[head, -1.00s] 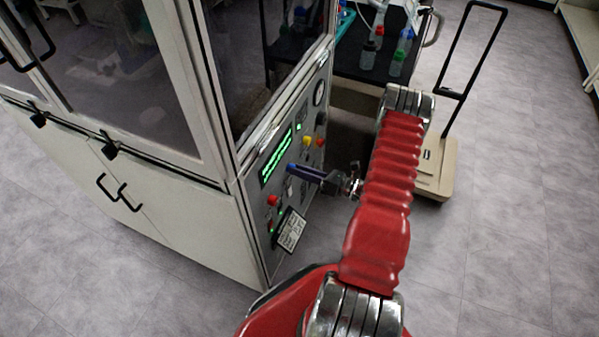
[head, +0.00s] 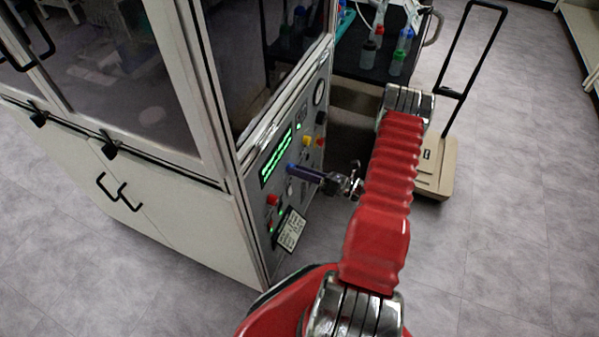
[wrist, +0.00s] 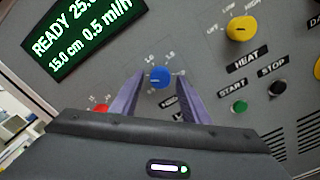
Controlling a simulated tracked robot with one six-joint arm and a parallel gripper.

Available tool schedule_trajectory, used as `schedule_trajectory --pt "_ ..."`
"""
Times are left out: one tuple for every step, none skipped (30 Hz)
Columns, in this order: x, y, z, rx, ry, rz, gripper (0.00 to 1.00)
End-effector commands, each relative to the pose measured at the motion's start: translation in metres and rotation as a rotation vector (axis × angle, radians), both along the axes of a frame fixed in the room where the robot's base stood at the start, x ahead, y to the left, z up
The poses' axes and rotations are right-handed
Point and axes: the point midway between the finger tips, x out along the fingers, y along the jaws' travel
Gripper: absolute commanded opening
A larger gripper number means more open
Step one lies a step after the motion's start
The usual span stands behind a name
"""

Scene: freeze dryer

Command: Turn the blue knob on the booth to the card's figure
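The blue knob (wrist: 160,77) sits on the booth's grey control panel, just below the green display (wrist: 88,32), with a printed scale around it. My gripper (wrist: 160,88) is at the panel with its two purple fingers open, one on each side of the knob. Gaps show between the fingers and the knob. In the head view my gripper (head: 306,172) reaches the panel from the right. The white card (head: 290,230) hangs low on the panel; its figure is too small to read.
A yellow knob (wrist: 241,29), a green START button (wrist: 239,107) and a black STOP button (wrist: 277,89) lie to the right. A cart with bottles (head: 398,62) and a trolley (head: 436,165) stand beyond my arm.

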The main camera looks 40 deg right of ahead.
Motion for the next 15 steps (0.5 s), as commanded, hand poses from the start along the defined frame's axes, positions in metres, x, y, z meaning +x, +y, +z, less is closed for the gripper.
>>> schedule_trajectory --pt "0.000 0.000 0.000 0.000 -0.001 -0.001 0.45" --pt "0.000 0.000 0.001 0.000 -0.001 -0.001 0.45" --pt "0.000 -0.001 0.001 -0.001 -0.002 -0.001 0.45" --pt "0.001 -0.001 0.001 -0.001 -0.002 -0.001 0.45" --pt "0.001 -0.001 0.001 -0.001 -0.002 -0.001 0.45" --pt "0.001 -0.001 0.001 -0.001 -0.002 -0.001 0.45" --pt "0.001 -0.001 0.001 -0.002 -0.003 -0.001 0.45" --pt "0.001 -0.001 0.001 -0.002 -0.003 -0.001 0.45" --pt "0.000 -0.002 0.001 -0.001 -0.003 -0.002 0.45" --pt "-0.001 -0.002 0.001 -0.001 -0.003 -0.002 0.45" --pt "-0.002 -0.003 0.001 -0.002 -0.003 -0.003 0.45" --pt "-0.003 -0.004 0.001 -0.001 -0.004 -0.003 0.45" --pt "-0.005 -0.005 0.001 -0.001 -0.004 -0.003 0.45" --pt "-0.007 -0.007 0.001 -0.002 -0.003 -0.004 0.45" --pt "-0.010 -0.009 0.001 -0.001 -0.004 -0.005 0.45"
